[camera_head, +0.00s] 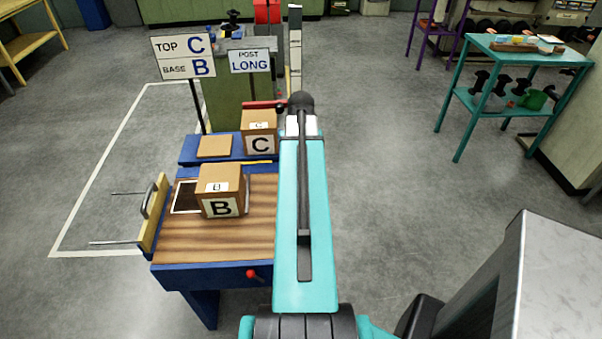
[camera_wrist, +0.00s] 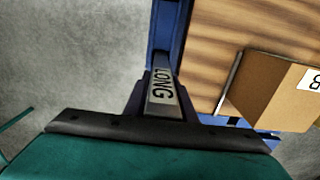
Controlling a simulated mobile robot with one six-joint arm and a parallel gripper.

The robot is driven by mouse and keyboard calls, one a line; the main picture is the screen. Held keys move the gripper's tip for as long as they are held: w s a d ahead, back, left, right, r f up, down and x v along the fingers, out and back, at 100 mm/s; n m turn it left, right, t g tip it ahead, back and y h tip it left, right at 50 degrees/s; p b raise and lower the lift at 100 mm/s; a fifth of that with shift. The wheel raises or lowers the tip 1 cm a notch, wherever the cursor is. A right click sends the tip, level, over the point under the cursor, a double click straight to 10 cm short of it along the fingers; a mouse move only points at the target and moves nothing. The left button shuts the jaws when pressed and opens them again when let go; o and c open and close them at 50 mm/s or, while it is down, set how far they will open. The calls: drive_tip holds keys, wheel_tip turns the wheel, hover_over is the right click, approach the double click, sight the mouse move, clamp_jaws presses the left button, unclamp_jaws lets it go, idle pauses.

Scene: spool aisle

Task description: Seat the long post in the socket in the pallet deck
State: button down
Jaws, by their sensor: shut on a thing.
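The long post (camera_wrist: 162,88), grey and marked LONG, is between the dark fingers of my gripper (camera_wrist: 162,100) in the wrist view. My gripper is shut on it. In the head view a tall, pale upright post (camera_head: 295,50) rises behind the end of my arm, which hides my gripper and the post's lower part. The pallet deck (camera_head: 190,235) is brown wood slats on a blue frame, left of my arm. It also shows in the wrist view (camera_wrist: 225,30), to the right of the post. I cannot make out the socket in either view.
Box B (camera_head: 222,190) stands on the deck beside a white-edged dark patch (camera_head: 183,198). Box C (camera_head: 259,133) and a flat tan piece (camera_head: 215,146) are on a blue shelf behind. A sign (camera_head: 184,56) stands there. A teal table (camera_head: 525,52) is at right; open floor lies between.

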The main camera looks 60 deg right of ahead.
drive_tip(key=shift+r+b, duration=1.05)
drive_tip(key=shift+r, duration=3.85)
